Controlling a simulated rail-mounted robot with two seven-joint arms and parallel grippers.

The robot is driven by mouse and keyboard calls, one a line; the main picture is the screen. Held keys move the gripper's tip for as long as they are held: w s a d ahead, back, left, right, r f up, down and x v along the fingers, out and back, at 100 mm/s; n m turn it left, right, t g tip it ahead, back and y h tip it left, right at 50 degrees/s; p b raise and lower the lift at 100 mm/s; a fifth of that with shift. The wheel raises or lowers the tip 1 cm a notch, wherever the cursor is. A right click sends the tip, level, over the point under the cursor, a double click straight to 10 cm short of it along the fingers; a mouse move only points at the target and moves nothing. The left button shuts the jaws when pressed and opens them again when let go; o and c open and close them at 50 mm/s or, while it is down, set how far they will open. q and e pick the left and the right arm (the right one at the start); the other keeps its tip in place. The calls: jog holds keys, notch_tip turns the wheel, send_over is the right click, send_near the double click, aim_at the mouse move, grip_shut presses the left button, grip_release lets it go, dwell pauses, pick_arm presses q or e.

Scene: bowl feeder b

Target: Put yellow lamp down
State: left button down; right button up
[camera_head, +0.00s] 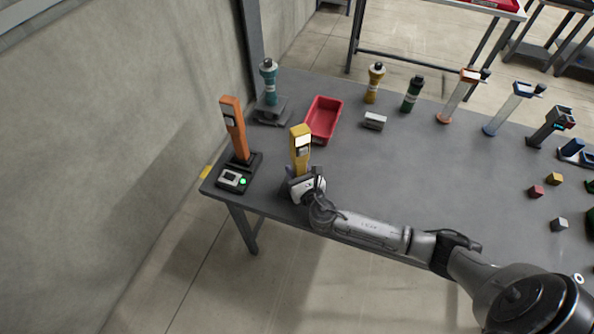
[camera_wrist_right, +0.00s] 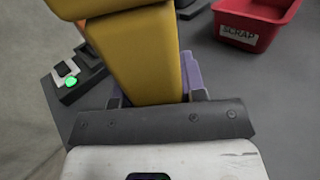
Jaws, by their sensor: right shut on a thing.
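The yellow lamp (camera_head: 300,150) stands roughly upright in the head view, near the left front part of the grey table (camera_head: 440,180). My right gripper (camera_head: 299,176) is shut on its lower part. In the right wrist view the yellow lamp (camera_wrist_right: 145,55) fills the upper middle, between the jaws of my right gripper (camera_wrist_right: 152,103). The gripper hides the lamp's bottom end, so I cannot tell whether it touches the table. My left gripper is not in view.
A teal bottle-like object (camera_head: 268,84) stands at the back left. Several small cubes lie at the right.

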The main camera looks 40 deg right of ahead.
jog(key=shift+f, duration=0.1)
jog(key=o, duration=1.1)
jog(key=shift+c, duration=0.2)
